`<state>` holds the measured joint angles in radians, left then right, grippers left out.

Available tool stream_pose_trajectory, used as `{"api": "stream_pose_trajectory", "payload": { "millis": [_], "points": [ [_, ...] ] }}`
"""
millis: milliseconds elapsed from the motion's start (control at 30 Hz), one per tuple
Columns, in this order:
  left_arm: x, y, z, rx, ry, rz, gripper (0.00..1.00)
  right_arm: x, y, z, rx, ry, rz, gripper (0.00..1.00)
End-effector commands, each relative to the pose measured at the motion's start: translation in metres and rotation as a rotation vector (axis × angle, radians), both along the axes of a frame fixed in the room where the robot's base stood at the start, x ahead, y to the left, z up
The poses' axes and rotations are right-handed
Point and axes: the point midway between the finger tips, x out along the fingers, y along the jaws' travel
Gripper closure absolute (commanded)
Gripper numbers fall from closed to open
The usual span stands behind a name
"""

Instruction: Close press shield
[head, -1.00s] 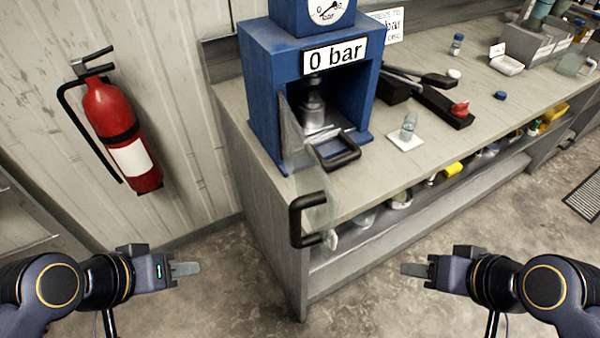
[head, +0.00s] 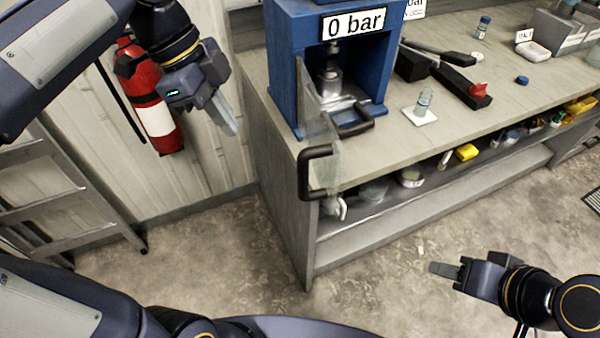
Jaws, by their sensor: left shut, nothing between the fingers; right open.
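The blue press (head: 282,70) stands on the near left end of the workbench under a "0 bar" sign. Its clear shield (head: 322,118) is swung open at the press's left side and juts out past the bench's front edge. The shield's black handle (head: 304,174) is at its outer edge. My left gripper (head: 228,122) is shut and empty, pointing down, to the left of the press and apart from the shield. My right gripper (head: 440,268) is open and empty over the floor, in front of the bench and away from the shield.
A black-handled item (head: 352,122) lies at the press opening. A vial on a white pad (head: 422,110) and a black tool with a red part (head: 468,88) lie to the right. A red extinguisher (head: 162,128) hangs behind my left arm. The floor (head: 380,265) before the bench is clear.

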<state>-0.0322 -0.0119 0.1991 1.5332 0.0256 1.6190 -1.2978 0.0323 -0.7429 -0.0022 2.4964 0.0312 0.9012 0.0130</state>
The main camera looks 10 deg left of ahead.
Motion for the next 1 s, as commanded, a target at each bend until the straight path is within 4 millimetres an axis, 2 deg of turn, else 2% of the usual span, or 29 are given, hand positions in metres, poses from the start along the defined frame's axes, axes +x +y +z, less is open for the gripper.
{"api": "stream_pose_trajectory", "payload": {
  "millis": [100,233,367,733,1000],
  "points": [
    [0.012,-0.006,0.009,-0.007,-0.012,-0.162,1.0,0.0,0.0,-0.001,0.0,0.0,0.0,0.55],
    [0.014,-0.009,0.007,-0.009,-0.016,-0.212,1.0,0.0,0.0,-0.001,0.0,0.0,0.0,0.55],
    [0.012,-0.015,-0.01,-0.008,-0.014,-0.211,1.0,0.0,0.0,-0.004,0.0,0.0,0.0,0.55],
    [0.007,-0.043,-0.082,-0.008,-0.014,-0.209,1.0,0.0,0.0,-0.009,0.0,0.0,0.0,0.55],
    [0.002,-0.077,-0.08,-0.009,-0.018,-0.209,1.0,0.0,0.0,-0.001,0.0,0.0,0.0,0.55]
  ]
}}
